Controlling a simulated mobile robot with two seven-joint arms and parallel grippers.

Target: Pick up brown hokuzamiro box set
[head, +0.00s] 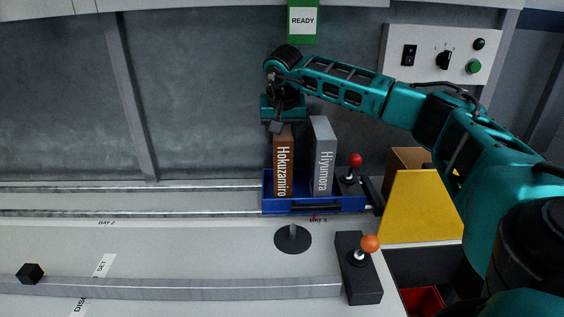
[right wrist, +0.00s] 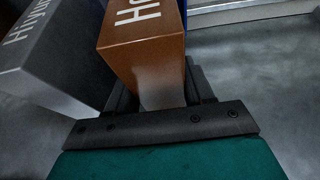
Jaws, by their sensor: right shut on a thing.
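The brown Hokuzamiro box set (head: 283,165) stands upright in a blue tray (head: 340,205), at its left end. In the right wrist view the brown box (right wrist: 145,50) lies between the fingers. My right gripper (head: 278,127) reaches down from above and is shut on the top of the brown box. A grey Hiyumora box (head: 322,157) stands upright beside it to the right, slightly apart; the grey box also shows at the left of the right wrist view (right wrist: 55,55). My left gripper is not in view.
A red-knobbed joystick (head: 355,160) is at the tray's right end. A yellow panel (head: 420,207) stands further right. An orange-knobbed joystick (head: 369,245) and a round stand (head: 293,238) are in front. Rails (head: 130,213) run left.

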